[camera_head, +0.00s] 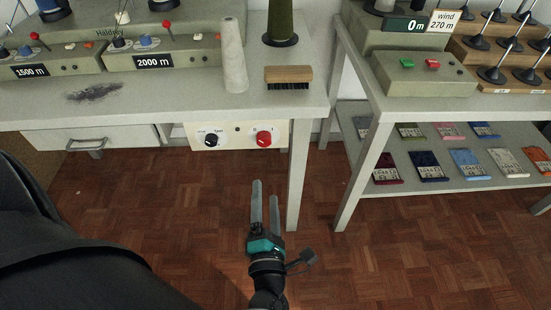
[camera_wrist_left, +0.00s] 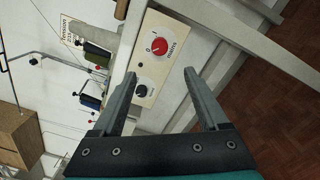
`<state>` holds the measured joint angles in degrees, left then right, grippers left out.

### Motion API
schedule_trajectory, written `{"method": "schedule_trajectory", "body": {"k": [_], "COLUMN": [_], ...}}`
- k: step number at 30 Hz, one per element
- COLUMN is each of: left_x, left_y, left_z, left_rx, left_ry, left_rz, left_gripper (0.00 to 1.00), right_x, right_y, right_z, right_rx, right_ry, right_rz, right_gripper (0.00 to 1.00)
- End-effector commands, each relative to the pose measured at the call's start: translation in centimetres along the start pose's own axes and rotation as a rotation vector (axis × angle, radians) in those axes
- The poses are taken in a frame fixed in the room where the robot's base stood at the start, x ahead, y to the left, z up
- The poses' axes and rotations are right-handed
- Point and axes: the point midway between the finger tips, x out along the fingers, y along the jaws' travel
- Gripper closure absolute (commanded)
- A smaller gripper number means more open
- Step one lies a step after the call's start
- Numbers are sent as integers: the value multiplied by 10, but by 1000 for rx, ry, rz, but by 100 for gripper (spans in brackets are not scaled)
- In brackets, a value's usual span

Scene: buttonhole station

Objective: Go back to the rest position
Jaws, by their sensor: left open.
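My left gripper (camera_head: 265,190) is open and empty in the head view. It hangs over the parquet floor in front of the grey table (camera_head: 120,110), its two grey fingers pointing at the table's front. In the left wrist view the open fingers (camera_wrist_left: 160,73) have nothing between them. The control panel (camera_head: 200,136) with a red knob (camera_head: 264,138) and a black knob (camera_head: 211,140) is beyond the fingertips; the panel also shows in the left wrist view (camera_wrist_left: 152,68). My right gripper is not in view.
A shelved table (camera_head: 440,104) stands right. Floor (camera_head: 370,265) right of the gripper is clear.

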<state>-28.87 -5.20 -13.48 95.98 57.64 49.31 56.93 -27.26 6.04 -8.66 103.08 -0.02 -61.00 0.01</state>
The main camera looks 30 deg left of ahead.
Motion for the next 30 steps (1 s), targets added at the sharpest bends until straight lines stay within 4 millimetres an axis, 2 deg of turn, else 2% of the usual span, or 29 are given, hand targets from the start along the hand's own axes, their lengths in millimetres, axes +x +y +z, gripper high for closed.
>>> {"method": "schedule_trajectory", "body": {"k": [6,9,11,14,17,20,23,24,26,27,30], "left_x": [0,0,-2,-8,-23,-44,-69,-80,-96,-107,-132], "left_y": [-1,-10,-23,-56,-98,-137,-168,-178,-189,-193,-195], "left_z": [1,5,9,13,6,-16,-51,-69,-98,-119,-171], "left_rx": [8,86,183,426,719,1007,1287,1396,1555,1654,1870], "left_ry": [-5,-45,-96,-226,-386,-551,-724,-795,-907,-982,-1164], "left_rz": [-4,-36,-76,-174,-292,-411,-533,-584,-663,-716,-842], "left_gripper": [23,23,23,23,23,23,23,23,23,23,23], "right_x": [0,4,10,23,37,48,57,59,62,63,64], "right_y": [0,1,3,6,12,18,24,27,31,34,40], "right_z": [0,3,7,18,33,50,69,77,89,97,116], "right_rx": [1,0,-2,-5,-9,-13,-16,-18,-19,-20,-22], "right_ry": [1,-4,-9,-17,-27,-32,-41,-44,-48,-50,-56], "right_rz": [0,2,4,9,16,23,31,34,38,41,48], "right_gripper": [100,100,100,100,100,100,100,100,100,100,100]}}
